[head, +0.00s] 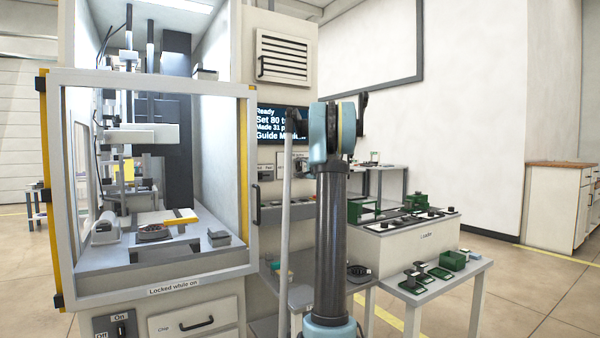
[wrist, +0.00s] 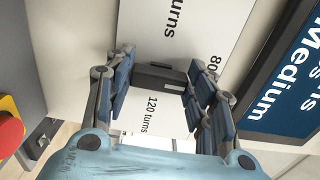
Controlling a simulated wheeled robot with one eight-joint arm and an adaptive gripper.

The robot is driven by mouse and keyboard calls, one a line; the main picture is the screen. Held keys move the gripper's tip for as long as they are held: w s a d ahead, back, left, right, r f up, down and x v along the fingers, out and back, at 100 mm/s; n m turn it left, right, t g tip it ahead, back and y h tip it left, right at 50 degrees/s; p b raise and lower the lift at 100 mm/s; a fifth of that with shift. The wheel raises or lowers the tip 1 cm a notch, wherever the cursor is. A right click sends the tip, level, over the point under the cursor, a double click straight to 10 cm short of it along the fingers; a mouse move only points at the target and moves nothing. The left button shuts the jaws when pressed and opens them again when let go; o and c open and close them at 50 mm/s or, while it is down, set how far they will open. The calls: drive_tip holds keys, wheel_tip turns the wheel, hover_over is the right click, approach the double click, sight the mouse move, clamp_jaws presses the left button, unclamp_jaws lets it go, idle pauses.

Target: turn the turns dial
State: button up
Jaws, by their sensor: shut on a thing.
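The turns dial (wrist: 155,76) is a dark block-shaped knob on a pale panel in the wrist view. A small pale mark shows on its side. The panel label "120 turns" (wrist: 152,114) is beside it, and an "80 turns" label (wrist: 213,66) is partly cut off. My gripper (wrist: 161,70) has its blue-grey fingers on either side of the dial, shut on it. In the head view my own arm hides the dial and the gripper.
A dark screen (head: 272,116) on the machine reads "Ready", "Set 80" and "Made 31", partly covered by my arm. It also shows in the wrist view (wrist: 290,85), close to the fingers. A red button (wrist: 9,128) is at the wrist view's left. A loader table stands right.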

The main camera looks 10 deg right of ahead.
drive_tip(key=o, duration=0.9)
drive_tip(key=shift+a+f, duration=0.1)
drive_tip(key=shift+f, duration=0.1)
drive_tip(key=shift+o, duration=0.8)
drive_tip(key=shift+r, duration=0.1)
drive_tip(key=v, duration=1.2)
